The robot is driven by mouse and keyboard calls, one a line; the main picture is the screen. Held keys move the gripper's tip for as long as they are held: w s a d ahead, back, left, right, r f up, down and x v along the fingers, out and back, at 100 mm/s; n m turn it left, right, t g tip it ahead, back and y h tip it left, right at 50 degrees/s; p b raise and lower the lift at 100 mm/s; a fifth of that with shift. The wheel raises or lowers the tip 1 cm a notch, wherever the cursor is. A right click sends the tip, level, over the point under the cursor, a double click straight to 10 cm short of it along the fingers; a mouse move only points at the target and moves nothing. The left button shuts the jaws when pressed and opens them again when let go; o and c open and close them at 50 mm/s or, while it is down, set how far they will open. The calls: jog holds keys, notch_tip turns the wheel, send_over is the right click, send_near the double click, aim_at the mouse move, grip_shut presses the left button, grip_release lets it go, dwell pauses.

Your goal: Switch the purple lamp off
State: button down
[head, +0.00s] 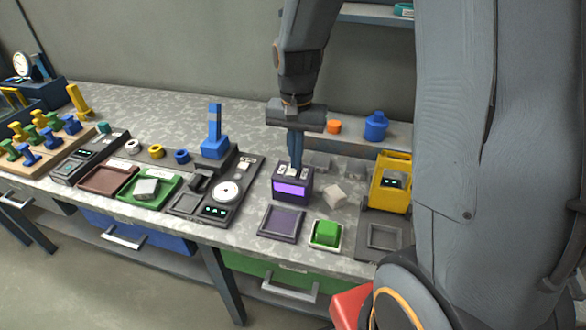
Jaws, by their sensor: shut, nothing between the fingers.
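The purple lamp (291,190) is a dark box with a bright purple panel on its front, standing on the bench right of centre. White switch parts show on its top face. My gripper (295,172) points straight down over the top of the lamp. Its blue fingers are shut with nothing between them. The fingertips are at or just above the lamp's top; I cannot tell whether they touch it. The fingers hide part of the top face.
A dark plate with a purple pad (282,223) lies in front of the lamp. A green block in a white tray (325,247) and a yellow frame (391,182) stand to the right. A dial device (226,192) and a blue post (215,135) stand to the left.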

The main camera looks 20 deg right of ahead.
jog(key=shift+f, duration=0.45)
jog(key=shift+r, duration=0.1)
notch_tip(320, 180, up, 7)
jog(key=p, duration=0.6)
dwell(0.4)
dwell(0.4)
jog(key=s+n+t+b, duration=0.1)
jog(key=s+n, duration=0.5)
jog(key=s, duration=0.6)
jog(key=shift+n+b, duration=0.4)
jog(key=shift+w, duration=0.1)
